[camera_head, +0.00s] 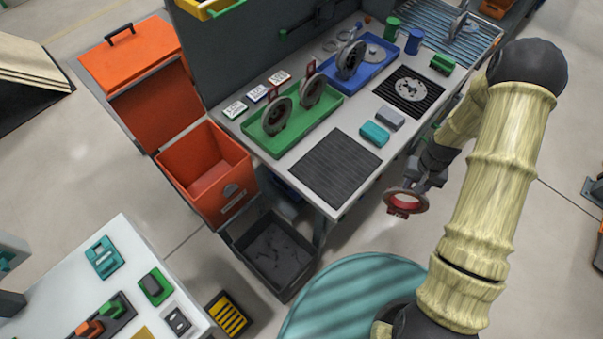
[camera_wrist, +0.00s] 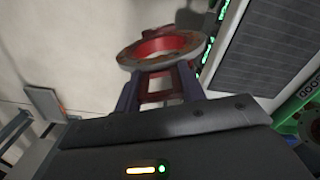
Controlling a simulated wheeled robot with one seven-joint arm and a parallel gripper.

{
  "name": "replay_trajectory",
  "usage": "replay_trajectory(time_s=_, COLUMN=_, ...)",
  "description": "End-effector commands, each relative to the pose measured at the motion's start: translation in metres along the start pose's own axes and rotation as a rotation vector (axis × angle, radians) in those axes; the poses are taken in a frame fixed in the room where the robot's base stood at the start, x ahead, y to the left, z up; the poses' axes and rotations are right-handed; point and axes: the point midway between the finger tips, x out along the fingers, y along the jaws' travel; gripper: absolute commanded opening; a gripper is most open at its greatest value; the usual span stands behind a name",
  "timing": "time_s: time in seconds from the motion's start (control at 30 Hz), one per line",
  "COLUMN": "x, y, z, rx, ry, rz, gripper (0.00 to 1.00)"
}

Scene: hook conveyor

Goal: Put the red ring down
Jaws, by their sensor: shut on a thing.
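The red ring (camera_head: 405,201) is a round part with a red inside and a grey-brown rim. My gripper (camera_head: 421,184) is shut on it and holds it in the air, off the right front side of the workbench. In the wrist view the ring (camera_wrist: 168,46) sits between the two fingers of my gripper (camera_wrist: 160,88), tilted, with its opening showing. Nothing is seen touching the ring from below.
The workbench (camera_head: 276,174) holds a dark ribbed mat (camera_head: 336,167), a green tray (camera_head: 322,129) with grey rings, a blue tray (camera_head: 335,80) and small teal and grey blocks. An open orange bin (camera_head: 207,172) and a black crate (camera_head: 272,252) stand on the floor beside it.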

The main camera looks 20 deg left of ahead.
Motion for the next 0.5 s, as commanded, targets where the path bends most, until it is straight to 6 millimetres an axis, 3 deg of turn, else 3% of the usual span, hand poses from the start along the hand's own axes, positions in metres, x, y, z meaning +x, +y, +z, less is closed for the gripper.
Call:
replay_trajectory(time_s=0.17, x=-0.001, y=0.001, z=-0.001, rx=0.001, ry=0.002, rz=0.000, gripper=0.00)
replay_trajectory(time_s=0.5, x=0.034, y=0.000, z=-0.001, rx=0.001, ry=0.002, rz=0.001, gripper=0.00)
